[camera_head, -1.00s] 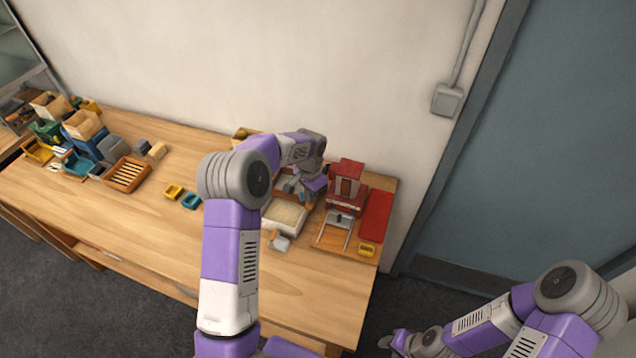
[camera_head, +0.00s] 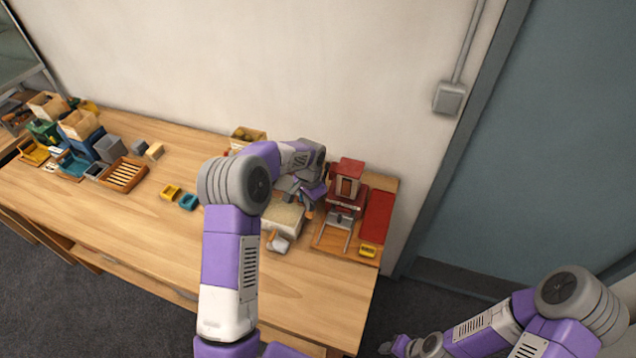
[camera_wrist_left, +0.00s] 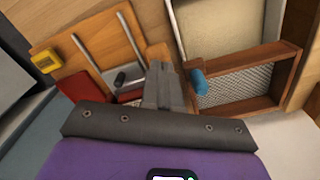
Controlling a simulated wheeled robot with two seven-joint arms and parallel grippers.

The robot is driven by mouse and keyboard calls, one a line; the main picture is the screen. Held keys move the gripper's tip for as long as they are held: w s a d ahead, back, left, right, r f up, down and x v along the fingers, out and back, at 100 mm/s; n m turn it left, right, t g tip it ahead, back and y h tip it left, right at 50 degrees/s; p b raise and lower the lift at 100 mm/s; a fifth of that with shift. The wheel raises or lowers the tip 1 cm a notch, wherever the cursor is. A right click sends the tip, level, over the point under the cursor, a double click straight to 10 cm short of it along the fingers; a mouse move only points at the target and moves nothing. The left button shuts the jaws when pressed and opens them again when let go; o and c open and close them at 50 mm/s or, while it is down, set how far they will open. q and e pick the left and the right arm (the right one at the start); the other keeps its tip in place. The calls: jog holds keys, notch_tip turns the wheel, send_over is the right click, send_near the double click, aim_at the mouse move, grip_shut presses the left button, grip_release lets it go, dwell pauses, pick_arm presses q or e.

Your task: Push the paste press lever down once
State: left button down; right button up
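The red paste press (camera_head: 347,188) stands on a wooden board at the right end of the table. Two metal rails (camera_head: 335,228) run out from its front. In the left wrist view, a dark-tipped handle (camera_wrist_left: 122,79) sits between the rails (camera_wrist_left: 95,68); I cannot tell whether it is the lever. My left gripper (camera_head: 308,203) is just left of the press. In the left wrist view, its grey fingers (camera_wrist_left: 164,82) look closed together with nothing between them. My right gripper (camera_head: 388,346) is low beside the table, too small to tell its state.
A mesh-bottomed wooden frame (camera_wrist_left: 245,85) and a blue knob (camera_wrist_left: 198,82) are close beside the left fingers. A pale tray (camera_head: 284,219) lies left of the press. A red pad (camera_head: 378,216) and yellow block (camera_head: 368,251) are on its right. The table's front middle is clear.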

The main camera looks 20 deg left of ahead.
pick_arm(q)
jog(key=shift+s, duration=0.1)
jog(key=shift+f, duration=0.35)
notch_tip(320, 180, up, 10)
jog(key=p, duration=0.6)
jog(key=shift+w+f, duration=0.25)
jog(key=shift+w, duration=0.15)
notch_tip(320, 180, up, 5)
jog(key=p, duration=0.3)
jog(key=shift+a, duration=0.1)
jog(key=shift+f, duration=0.1)
